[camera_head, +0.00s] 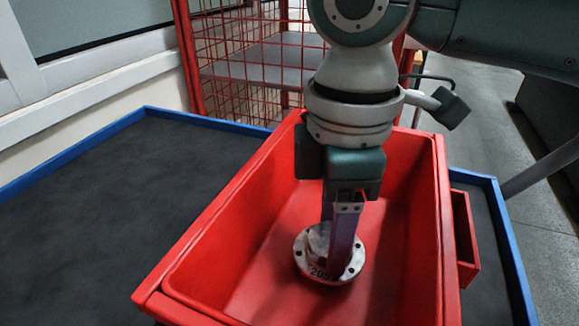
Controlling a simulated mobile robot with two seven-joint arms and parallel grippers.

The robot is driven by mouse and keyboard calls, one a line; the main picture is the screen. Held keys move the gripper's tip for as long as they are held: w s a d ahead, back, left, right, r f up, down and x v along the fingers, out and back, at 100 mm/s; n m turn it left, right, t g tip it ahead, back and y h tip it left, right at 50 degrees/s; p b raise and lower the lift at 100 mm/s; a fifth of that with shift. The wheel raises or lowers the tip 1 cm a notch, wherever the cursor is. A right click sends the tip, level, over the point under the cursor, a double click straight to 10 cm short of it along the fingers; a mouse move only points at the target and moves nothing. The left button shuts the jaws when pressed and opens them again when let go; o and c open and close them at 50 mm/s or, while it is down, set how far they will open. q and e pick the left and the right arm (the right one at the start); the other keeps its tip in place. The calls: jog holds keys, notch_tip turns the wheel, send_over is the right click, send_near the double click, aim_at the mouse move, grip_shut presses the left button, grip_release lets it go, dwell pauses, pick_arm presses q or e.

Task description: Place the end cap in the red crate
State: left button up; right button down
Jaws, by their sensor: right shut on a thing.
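The end cap (302,256) is a round grey metal flange with bolt holes, a raised hub and dark markings on its face. It is inside the red crate (213,240), towards the near middle. My right gripper (338,258) points down into the crate and is shut on the end cap's raised hub. Its fingers hide part of the hub. I cannot tell whether the end cap touches the crate floor. My left gripper is not in view.
The crate stands on a dark table (120,190) with a blue raised rim. The table is clear left of the crate. A red wire-mesh cage (255,60) with shelves stands behind it. The crate's walls rise close around my right gripper.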

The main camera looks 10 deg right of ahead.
jog(key=shift+f, duration=0.75)
jog(key=shift+f, duration=0.1)
jog(key=shift+c, duration=0.7)
grip_release()
notch_tip(320, 180, up, 12)
jog(key=p, duration=0.2)
